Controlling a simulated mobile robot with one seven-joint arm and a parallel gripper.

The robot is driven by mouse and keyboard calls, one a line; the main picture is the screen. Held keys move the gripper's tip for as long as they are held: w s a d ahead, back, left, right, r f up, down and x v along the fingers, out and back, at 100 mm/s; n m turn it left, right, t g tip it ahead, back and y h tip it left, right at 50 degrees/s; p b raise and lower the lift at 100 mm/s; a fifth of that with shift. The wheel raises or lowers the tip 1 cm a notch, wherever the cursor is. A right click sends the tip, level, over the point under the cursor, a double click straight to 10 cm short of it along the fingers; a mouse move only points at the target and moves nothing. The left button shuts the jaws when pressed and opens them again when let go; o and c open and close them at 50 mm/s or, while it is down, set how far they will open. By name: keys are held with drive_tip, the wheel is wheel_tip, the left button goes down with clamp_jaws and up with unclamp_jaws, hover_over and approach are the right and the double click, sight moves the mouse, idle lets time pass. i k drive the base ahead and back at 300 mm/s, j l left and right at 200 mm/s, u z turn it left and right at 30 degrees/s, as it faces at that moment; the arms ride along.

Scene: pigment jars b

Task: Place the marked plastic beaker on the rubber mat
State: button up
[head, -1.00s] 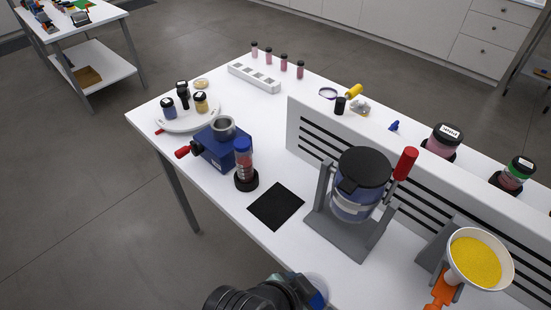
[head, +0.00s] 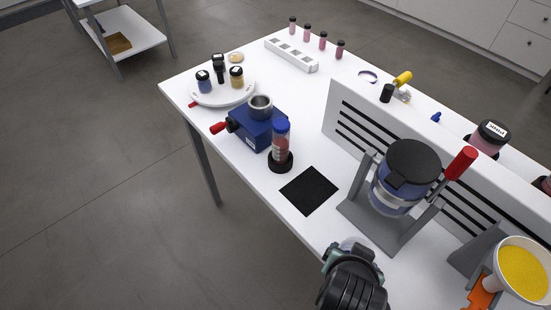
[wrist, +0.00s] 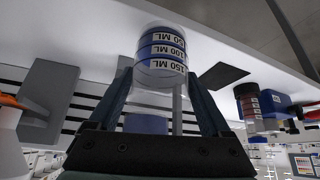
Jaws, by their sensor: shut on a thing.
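The marked plastic beaker (wrist: 161,57) is clear, with blue bands lettered 50, 100 and 150 ML, and shows in the wrist view. My gripper (wrist: 163,82) is shut on it, one finger on each side. In the head view my gripper (head: 352,258) is near the table's front edge, and it hides most of the beaker. The rubber mat (head: 309,190) is a bare black square on the white table, beyond my gripper and to its left. It also shows in the wrist view (wrist: 220,76), right of the beaker. I cannot tell the beaker's height above the table.
A grey stand with a dark-lidded blue jar (head: 405,180) stands right of the mat. A blue-capped tube in a black base (head: 281,150) and a blue machine (head: 258,128) stand left of it. A slotted white panel (head: 350,115) rises behind. A yellow-filled funnel (head: 522,270) is at right.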

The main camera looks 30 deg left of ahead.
sight(309, 189)
drive_tip(key=i+l+u, duration=0.1)
drive_tip(key=u, duration=0.3)
drive_tip(key=l+u, duration=0.15)
drive_tip(key=u, duration=0.25)
drive_tip(key=i+l+u, duration=0.1)
drive_tip(key=u, duration=0.3)
drive_tip(key=l, duration=0.7)
drive_tip(key=i+u, duration=0.05)
drive_tip(key=i, duration=0.05)
